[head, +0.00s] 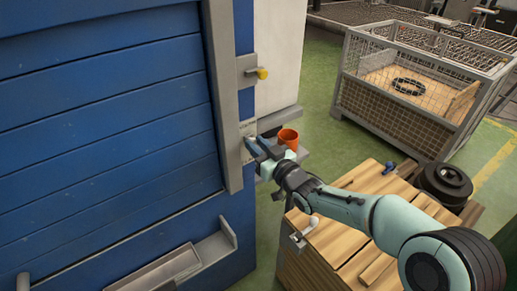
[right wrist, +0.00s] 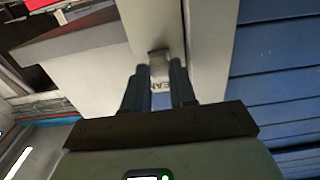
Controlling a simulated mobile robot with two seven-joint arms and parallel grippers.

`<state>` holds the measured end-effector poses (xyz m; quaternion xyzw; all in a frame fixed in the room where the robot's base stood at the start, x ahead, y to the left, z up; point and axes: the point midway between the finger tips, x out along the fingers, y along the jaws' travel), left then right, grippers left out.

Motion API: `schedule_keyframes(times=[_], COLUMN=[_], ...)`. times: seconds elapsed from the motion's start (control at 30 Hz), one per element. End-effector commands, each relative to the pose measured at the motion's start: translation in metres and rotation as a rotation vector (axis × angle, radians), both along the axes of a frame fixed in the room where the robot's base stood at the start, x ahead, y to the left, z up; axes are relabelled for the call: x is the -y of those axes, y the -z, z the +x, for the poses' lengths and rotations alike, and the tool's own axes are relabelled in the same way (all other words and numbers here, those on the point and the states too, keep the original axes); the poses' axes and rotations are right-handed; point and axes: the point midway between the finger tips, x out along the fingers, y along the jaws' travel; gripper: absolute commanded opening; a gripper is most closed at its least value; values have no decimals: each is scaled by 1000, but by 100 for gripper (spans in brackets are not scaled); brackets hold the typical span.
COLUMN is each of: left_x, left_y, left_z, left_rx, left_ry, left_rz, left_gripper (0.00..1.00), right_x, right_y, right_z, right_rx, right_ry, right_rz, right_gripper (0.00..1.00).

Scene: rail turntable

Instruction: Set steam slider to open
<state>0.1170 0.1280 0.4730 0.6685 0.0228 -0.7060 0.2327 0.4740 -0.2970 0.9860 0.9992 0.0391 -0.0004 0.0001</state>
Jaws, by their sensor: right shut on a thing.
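The steam slider (right wrist: 159,66) shows in the right wrist view as a small grey knob between my fingers, on a pale plate. In the head view the plate (head: 247,128) is on the grey post at the right edge of the blue cabin wall. My right gripper (head: 252,148) is at this plate, and its fingers (right wrist: 159,88) are shut on the knob. In the head view the knob itself is hidden by the fingers, so its position along its track cannot be told. My left gripper is not in view.
A yellow knob (head: 262,73) sits on a grey bracket above the plate. An orange cup (head: 288,138) stands on a ledge close to my right gripper. A mesh crate (head: 400,100) stands behind on green floor.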

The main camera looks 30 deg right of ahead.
Motion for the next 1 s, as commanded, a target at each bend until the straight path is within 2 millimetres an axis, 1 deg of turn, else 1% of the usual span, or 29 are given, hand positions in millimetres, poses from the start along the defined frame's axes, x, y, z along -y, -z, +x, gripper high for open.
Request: schedule_keyframes(times=[0.17, 0.2, 0.23, 0.27, 0.53, 0.67, 0.77, 1.0], left_x=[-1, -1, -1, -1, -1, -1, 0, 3], left_y=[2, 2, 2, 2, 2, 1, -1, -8], left_z=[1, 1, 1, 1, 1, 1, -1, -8], left_rx=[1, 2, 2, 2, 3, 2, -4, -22], left_ry=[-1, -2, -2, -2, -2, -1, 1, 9], left_rz=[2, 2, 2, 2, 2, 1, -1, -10], left_gripper=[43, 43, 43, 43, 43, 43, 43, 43], right_x=[0, 0, 0, 0, 0, 1, 2, 6], right_y=[2, 2, 2, 2, 2, 2, 1, 0], right_z=[0, 0, 0, 0, 0, -8, -23, -77], right_rx=[2, 2, 1, 1, 1, 0, -1, 1], right_ry=[0, 0, 0, 0, 0, 1, 2, 2], right_rz=[0, 0, 0, 0, 0, -1, -3, -2], right_gripper=[0, 36, 45, 51, 51, 51, 51, 51])
